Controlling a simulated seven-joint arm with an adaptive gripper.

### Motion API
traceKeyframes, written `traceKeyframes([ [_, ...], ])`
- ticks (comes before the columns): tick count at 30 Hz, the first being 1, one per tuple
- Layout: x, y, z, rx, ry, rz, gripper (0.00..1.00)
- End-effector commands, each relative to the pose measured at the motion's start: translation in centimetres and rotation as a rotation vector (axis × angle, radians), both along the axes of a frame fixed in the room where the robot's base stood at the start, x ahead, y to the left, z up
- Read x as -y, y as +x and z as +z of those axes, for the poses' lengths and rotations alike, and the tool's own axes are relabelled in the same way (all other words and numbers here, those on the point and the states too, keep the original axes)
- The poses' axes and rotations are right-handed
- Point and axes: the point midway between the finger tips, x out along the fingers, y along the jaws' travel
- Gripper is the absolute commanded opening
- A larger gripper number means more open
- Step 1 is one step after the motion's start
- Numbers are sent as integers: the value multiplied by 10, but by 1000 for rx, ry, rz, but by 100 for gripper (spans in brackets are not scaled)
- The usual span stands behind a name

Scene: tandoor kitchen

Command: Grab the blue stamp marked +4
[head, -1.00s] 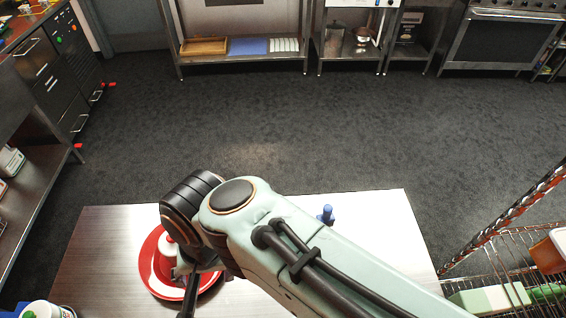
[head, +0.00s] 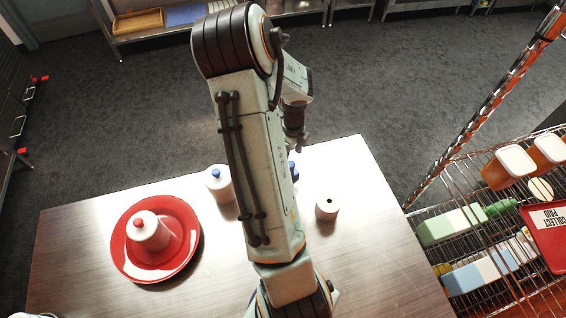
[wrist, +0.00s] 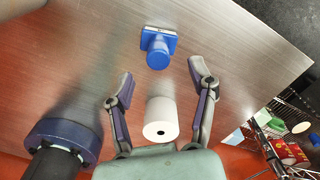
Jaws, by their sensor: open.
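The blue stamp (wrist: 158,52) stands on the metal table, its round handle toward me in the wrist view. A small pale label shows on its base, but I cannot read it. In the head view only a bit of the blue stamp (head: 294,172) shows beside my arm. My gripper (wrist: 160,72) is open and empty, its fingers apart on either side of the line to the stamp. The stamp lies ahead of the fingertips, apart from them. In the head view my arm hides most of the gripper.
A white roll (wrist: 160,120) shows between the finger bases in the wrist view. A white bottle with a blue cap (head: 219,184) stands left of my arm. A red plate (head: 128,258) bears a red-capped white bottle (head: 148,232). A wire rack (head: 450,195) stands right of the table.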

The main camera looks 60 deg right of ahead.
Motion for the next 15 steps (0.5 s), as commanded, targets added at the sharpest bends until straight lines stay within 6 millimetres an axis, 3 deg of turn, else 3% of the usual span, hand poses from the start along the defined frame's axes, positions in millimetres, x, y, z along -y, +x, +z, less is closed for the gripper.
traceKeyframes([
  [7,-1,0,-37,-2,3,2,57],
  [15,-1,1,-45,2,1,3,57],
])
